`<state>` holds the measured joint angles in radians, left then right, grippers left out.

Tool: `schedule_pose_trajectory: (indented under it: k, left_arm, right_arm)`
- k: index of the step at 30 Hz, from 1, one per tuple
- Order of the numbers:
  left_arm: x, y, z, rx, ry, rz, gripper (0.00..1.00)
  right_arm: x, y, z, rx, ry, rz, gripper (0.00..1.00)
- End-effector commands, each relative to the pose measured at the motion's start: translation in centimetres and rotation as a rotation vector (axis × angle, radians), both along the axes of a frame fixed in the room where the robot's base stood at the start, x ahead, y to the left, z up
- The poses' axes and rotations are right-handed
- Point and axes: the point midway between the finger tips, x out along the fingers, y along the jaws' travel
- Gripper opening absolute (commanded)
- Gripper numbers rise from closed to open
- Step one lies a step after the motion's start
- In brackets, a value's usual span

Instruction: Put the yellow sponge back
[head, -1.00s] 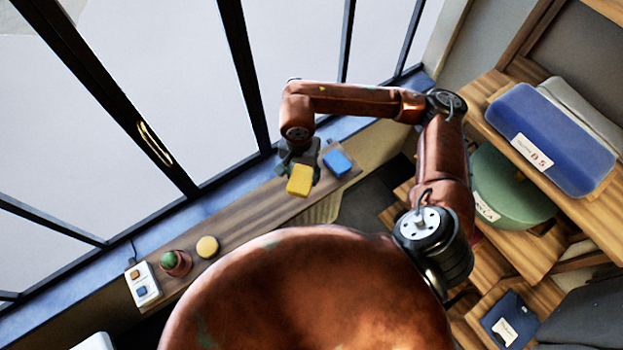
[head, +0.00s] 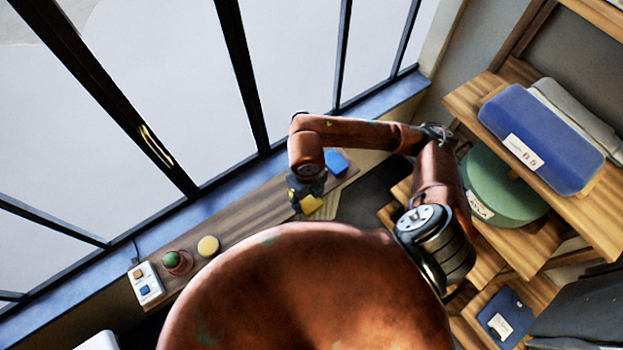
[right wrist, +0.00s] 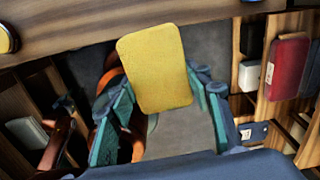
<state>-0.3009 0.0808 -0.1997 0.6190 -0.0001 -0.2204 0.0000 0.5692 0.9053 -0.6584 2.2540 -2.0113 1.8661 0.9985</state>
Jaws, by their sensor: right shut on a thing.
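The yellow sponge (head: 312,205) is a flat rounded block held by my right gripper (head: 303,192). In the head view the gripper hides part of it, and it shows near the front edge of the wooden sill shelf (head: 240,222). In the right wrist view the yellow sponge (right wrist: 155,66) sits between the two teal fingers of my right gripper (right wrist: 160,92), tilted a little, its top edge overlapping the shelf edge. A blue sponge (head: 336,162) lies on the shelf behind and to the right of the gripper. My left gripper is out of view.
A round yellow sponge (head: 208,246), a potted cactus (head: 176,262) and a white board with coloured squares (head: 145,283) stand at the shelf's left end. Window bars rise behind. Wooden shelving at right holds a blue case (head: 540,135) and a green round box (head: 500,190).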

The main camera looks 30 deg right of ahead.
Motion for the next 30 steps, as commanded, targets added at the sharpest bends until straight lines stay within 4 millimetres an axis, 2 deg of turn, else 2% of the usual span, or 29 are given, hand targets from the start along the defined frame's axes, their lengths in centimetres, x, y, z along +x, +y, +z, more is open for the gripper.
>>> schedule_pose_trajectory:
  k: [5, 16, 21, 24, 30]
  left_arm:
    - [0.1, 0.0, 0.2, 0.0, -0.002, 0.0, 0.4]
    - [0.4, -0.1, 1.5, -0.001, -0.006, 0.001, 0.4]
    - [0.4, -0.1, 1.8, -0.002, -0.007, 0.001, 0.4]
    - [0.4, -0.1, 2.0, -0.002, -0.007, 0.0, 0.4]
    - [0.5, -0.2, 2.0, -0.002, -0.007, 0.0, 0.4]
  right_arm:
    - [0.4, -0.5, -0.4, 0.0, 0.002, -0.082, 0.26]
    - [6.9, -5.6, -4.0, 0.0, 0.002, -0.087, 0.26]
    - [9.0, -7.0, -7.2, 0.002, 0.003, -0.083, 0.26]
    - [9.9, -7.7, -8.5, 0.002, 0.001, -0.082, 0.26]
    - [10.6, -8.2, -9.6, 0.002, 0.0, -0.08, 0.26]
